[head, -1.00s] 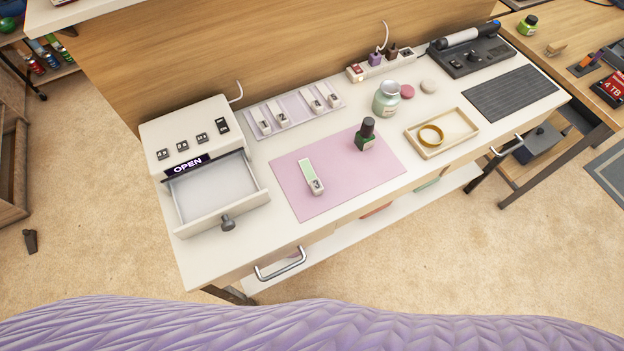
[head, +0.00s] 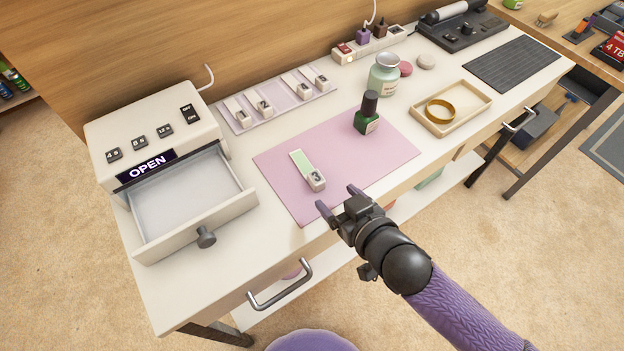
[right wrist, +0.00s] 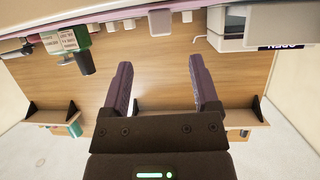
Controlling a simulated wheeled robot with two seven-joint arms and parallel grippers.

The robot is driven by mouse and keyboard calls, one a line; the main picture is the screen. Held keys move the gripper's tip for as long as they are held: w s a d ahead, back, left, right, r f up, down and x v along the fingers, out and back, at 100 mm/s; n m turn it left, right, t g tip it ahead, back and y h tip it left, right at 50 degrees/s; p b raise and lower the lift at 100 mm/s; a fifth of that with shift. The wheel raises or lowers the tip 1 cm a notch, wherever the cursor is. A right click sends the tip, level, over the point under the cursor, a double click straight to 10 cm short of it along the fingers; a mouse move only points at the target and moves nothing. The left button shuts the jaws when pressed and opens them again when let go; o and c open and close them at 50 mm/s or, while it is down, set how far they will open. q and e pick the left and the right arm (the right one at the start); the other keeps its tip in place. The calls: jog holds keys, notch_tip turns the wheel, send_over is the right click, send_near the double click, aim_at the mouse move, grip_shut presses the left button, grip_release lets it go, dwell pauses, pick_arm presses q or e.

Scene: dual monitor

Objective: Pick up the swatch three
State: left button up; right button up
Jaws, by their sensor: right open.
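Swatch three (head: 308,170) lies on the pink mat (head: 275,172). It has a pale green strip and a white end block marked 3, which faces the front of the table. My right gripper (head: 338,200) is open and empty just in front of the swatch, near the mat's front edge, and apart from the swatch. In the right wrist view, the open fingers (right wrist: 157,82) have nothing between them. A pale block (right wrist: 160,22) shows beyond them; I cannot tell for sure that it is swatch three. My left gripper is not in view.
A dark green bottle (head: 367,113) with a black cap stands on the mat's right part. A white box with an open drawer (head: 200,225) is at left. A rack (head: 245,124) of several swatches lies behind. A tray (head: 468,123) with a gold ring is at right.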

aim_at(320, 183)
jog(key=b+x, duration=0.3)
jog(key=x, duration=0.4)
jog(key=shift+w+a+f+b, duration=0.2)
jog(key=shift+f+b, duration=0.1)
jog(key=shift+b, duration=0.1)
jog(key=shift+r, duration=0.15)
jog(key=shift+c, duration=1.6)
jog(key=c, duration=0.7)
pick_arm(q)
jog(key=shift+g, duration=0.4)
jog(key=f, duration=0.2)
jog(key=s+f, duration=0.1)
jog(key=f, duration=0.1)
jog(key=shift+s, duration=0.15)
pick_arm(e)
grip_shut()
